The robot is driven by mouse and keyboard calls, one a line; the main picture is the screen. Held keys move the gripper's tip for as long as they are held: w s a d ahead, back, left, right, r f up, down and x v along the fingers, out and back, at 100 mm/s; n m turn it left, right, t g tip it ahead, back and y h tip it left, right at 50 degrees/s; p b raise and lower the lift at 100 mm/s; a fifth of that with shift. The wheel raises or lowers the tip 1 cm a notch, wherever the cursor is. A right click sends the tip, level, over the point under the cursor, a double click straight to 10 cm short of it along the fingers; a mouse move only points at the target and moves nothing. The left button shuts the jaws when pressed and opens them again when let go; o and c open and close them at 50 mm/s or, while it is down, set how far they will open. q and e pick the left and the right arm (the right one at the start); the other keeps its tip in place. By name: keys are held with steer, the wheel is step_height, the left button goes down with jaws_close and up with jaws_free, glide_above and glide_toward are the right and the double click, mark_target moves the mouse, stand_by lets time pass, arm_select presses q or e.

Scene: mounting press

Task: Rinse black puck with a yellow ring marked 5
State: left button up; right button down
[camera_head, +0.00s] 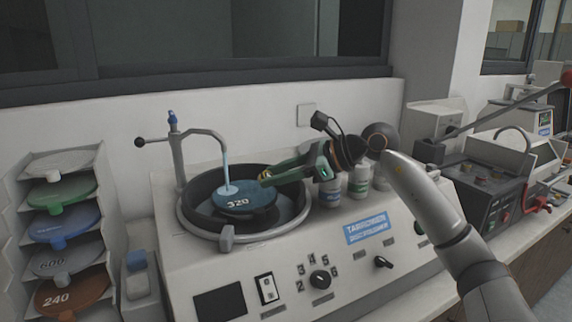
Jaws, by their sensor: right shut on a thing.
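My right gripper (269,178) reaches in from the right over the polishing machine's bowl. It is shut on a small dark puck with a touch of yellow (265,175), mostly hidden by the green fingers. The number on the puck cannot be read. The puck is over the right part of the blue disc marked 320 (238,203); whether it touches the disc is unclear. A pale blue water stream (226,172) falls from the curved tap (205,133) onto the disc, to the left of the gripper and apart from it. My left gripper is not in view.
The bowl rim (185,222) surrounds the disc. A rack (62,160) of coloured discs stands at the left. White bottles (358,182) stand behind the gripper. A dark boxy machine (485,180) is at the right. The front panel carries knobs (320,280) and a switch (267,289).

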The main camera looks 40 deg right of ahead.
steer(key=shift+w+a+f+p, duration=0.1)
steer(key=shift+w+a+p, duration=0.2)
steer(key=shift+w+p, duration=0.3)
steer(key=shift+w+a+f+p, duration=0.1)
steer(key=shift+w+a+p, duration=0.25)
steer(key=shift+w, duration=0.3)
steer(key=w+p, duration=0.1)
steer(key=w+a+p, duration=0.1)
steer(key=w, duration=0.1)
steer(key=w+f+p, duration=0.1)
steer(key=shift+w+a+f, duration=0.1)
steer(key=shift+w+a, duration=0.15)
steer(key=shift+a, duration=0.05)
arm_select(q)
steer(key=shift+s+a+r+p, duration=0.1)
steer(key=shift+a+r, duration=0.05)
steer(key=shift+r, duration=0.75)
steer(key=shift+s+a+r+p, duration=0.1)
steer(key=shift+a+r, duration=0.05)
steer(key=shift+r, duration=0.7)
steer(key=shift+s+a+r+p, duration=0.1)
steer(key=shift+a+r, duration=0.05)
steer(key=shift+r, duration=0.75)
arm_select(e)
steer(key=shift+x, duration=1.15)
steer(key=shift+w+d, duration=0.1)
steer(key=shift+d, duration=0.05)
